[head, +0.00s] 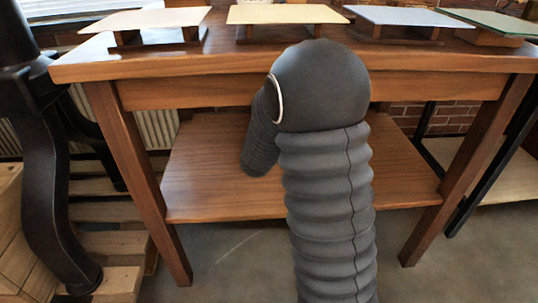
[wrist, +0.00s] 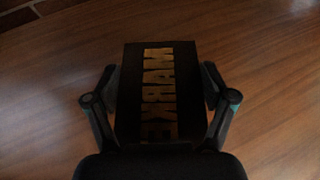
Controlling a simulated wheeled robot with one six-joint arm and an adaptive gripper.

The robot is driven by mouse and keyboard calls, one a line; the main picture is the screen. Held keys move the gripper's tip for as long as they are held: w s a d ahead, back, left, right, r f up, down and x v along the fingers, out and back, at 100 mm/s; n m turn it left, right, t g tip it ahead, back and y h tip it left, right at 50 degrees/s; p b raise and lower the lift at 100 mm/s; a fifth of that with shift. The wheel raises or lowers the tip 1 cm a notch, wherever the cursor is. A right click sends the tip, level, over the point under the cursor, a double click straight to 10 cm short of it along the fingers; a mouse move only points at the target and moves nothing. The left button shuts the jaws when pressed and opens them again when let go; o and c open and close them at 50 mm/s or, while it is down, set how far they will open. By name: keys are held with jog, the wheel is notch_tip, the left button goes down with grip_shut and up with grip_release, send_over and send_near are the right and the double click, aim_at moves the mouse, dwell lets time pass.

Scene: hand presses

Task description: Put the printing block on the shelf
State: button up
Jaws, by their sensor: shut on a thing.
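In the wrist view my gripper (wrist: 160,100) is shut on the printing block (wrist: 134,92), a dark block with gold raised letters. The fingers press on its left and right sides. Brown wood lies beneath it; I cannot tell whether the block touches it. In the head view the wooden table has a lower shelf (head: 225,190), a bare brown board between its legs. My arm reaches in front of it, and the gripper and block are hidden behind the arm.
The wooden table top (head: 220,62) overhangs the shelf and carries several flat plates on low stands, such as a cream plate (head: 285,14). Table legs (head: 135,170) bound the shelf on both sides. A black iron frame (head: 45,150) stands at the left.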

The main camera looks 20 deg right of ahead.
jog(key=w+a+f, duration=0.1)
jog(key=w, duration=0.1)
jog(key=w+a+f, duration=0.2)
jog(key=shift+f+b, duration=0.4)
jog(key=shift+f, duration=1.55)
jog(key=shift+s+f, duration=0.1)
jog(key=shift+f, duration=0.1)
jog(key=o, duration=1.3)
jog(key=shift+r, duration=0.2)
